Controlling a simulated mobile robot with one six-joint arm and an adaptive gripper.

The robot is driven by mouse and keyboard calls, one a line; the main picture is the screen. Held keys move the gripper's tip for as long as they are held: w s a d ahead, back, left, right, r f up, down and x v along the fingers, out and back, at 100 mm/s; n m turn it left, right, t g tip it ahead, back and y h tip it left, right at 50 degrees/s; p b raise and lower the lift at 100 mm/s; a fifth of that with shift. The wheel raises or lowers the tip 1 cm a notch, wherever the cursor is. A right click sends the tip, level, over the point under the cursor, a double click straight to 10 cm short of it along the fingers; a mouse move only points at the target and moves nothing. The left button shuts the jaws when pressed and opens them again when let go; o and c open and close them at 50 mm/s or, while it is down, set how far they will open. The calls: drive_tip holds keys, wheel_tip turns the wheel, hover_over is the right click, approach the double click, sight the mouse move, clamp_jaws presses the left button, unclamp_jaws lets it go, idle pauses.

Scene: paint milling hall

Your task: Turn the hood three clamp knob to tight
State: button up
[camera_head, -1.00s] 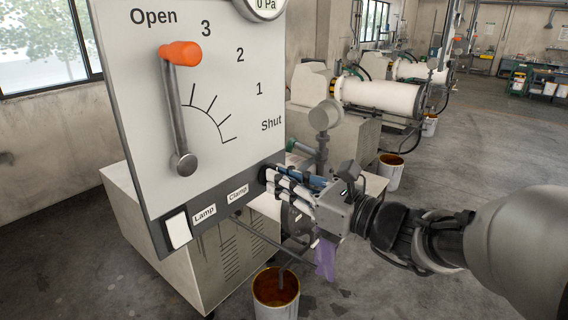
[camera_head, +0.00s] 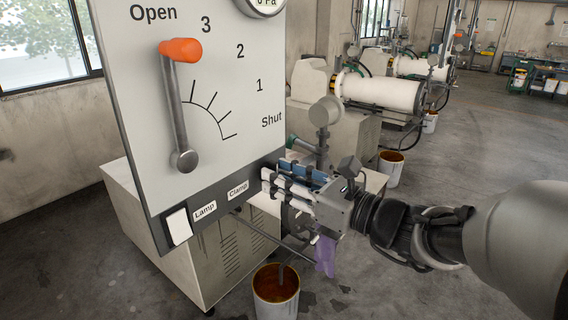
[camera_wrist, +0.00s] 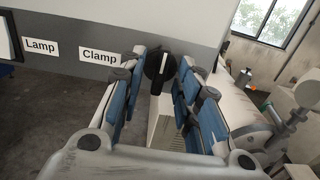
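The clamp knob (camera_wrist: 160,66) is round and black with a white pointer line, on the panel's grey lower strip beside the Clamp label (camera_wrist: 101,57). In the wrist view its pointer is close to upright, leaning slightly right at the top. My gripper (camera_wrist: 163,63) is open, with one blue-padded finger on each side of the knob; I cannot tell whether either touches it. In the head view my gripper (camera_head: 267,181) is at the strip's right end, right of the Clamp label (camera_head: 238,189), and its fingers hide the knob.
The panel (camera_head: 225,130) carries a lever with an orange handle (camera_head: 181,50) pointing up toward Open. A white switch (camera_head: 179,226) sits beside the Lamp label (camera_head: 205,210). A bucket (camera_head: 276,300) stands on the floor below my gripper. White mill drums (camera_head: 380,92) stand behind.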

drive_tip(key=v, duration=1.2)
drive_tip(key=s+a+f+n+g+h+b, duration=0.2)
drive_tip(key=s+a+f+n+g+b, duration=0.2)
drive_tip(key=s+f+n, duration=0.45)
drive_tip(key=s+a+f+n+g+h+b, duration=0.35)
drive_tip(key=s+a+f+n+g, duration=0.2)
drive_tip(key=f, duration=0.55)
drive_tip(key=s+d+f+n+t+h+b, duration=0.3)
drive_tip(key=d+f+n+h+b, duration=0.5)
drive_tip(key=d, duration=0.6)
wheel_tip(320, 180, down, 4)
drive_tip(key=s+n+b, duration=0.1)
drive_tip(key=n+b, duration=0.1)
drive_tip(key=n, duration=0.1)
drive_tip(key=shift+n+h, duration=0.35)
drive_tip(key=shift+n, duration=0.05)
